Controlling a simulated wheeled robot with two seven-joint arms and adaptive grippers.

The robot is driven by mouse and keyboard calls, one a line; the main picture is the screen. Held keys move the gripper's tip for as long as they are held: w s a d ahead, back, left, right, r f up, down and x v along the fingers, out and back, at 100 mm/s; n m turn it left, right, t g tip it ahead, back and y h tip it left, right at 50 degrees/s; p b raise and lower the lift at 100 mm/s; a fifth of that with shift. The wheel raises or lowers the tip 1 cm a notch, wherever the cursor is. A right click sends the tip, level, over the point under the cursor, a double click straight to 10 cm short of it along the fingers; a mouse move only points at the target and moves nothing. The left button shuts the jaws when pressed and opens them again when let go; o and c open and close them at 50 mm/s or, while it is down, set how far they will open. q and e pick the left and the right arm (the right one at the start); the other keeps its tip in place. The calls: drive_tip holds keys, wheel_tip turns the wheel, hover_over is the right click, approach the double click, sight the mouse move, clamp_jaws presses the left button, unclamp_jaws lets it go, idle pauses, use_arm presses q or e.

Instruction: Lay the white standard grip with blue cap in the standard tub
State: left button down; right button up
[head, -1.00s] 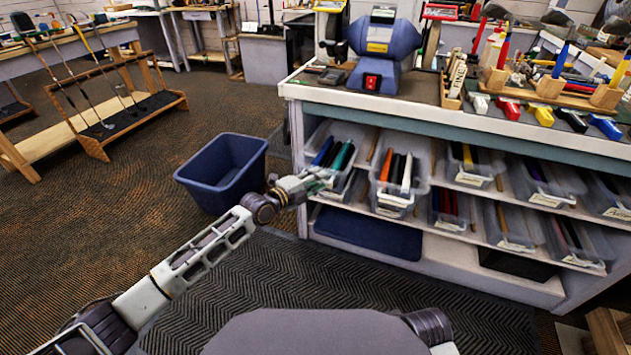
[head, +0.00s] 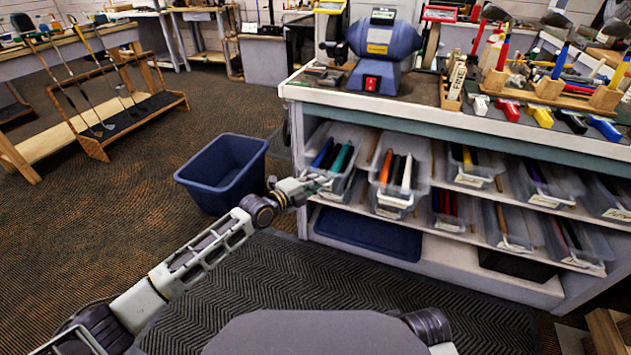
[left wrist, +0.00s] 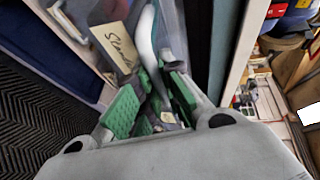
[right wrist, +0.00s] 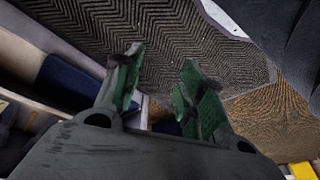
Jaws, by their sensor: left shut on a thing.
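The standard tub is the clear bin at the left end of the upper shelf (head: 341,184), holding blue, dark and teal grips. Its card, partly readable as "Standard" (left wrist: 113,47), shows in the left wrist view. My left gripper (head: 318,181) is at the front of this tub. In the left wrist view its green-padded fingers (left wrist: 152,103) are closed on the white grip (left wrist: 147,45), which points away towards the tub. Its blue cap is not clear, and the fingers hide part of it. My right gripper (right wrist: 157,90) is open and empty, outside the head view.
A neighbouring tub (head: 393,203) holds orange, dark and white grips. More tubs fill both shelves to the right. A blue bin (head: 223,172) stands on the floor left of the bench. The bench top carries a grinder (head: 384,48). Floor before the shelves is clear.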

use_arm(q)
drive_tip(key=shift+s+a+p, duration=0.3)
drive_tip(key=shift+s+p, duration=0.05)
drive_tip(key=shift+s, duration=0.5)
drive_tip(key=c, duration=2)
unclamp_jaws()
drive_tip(key=o, duration=0.5)
drive_tip(key=shift+c, duration=0.2)
use_arm(e)
drive_tip(key=shift+d+f, duration=0.1)
drive_tip(key=shift+f, duration=0.75)
drive_tip(key=shift+s, duration=0.1)
use_arm(q)
drive_tip(key=v, duration=1.2)
drive_tip(key=shift+r, duration=0.1)
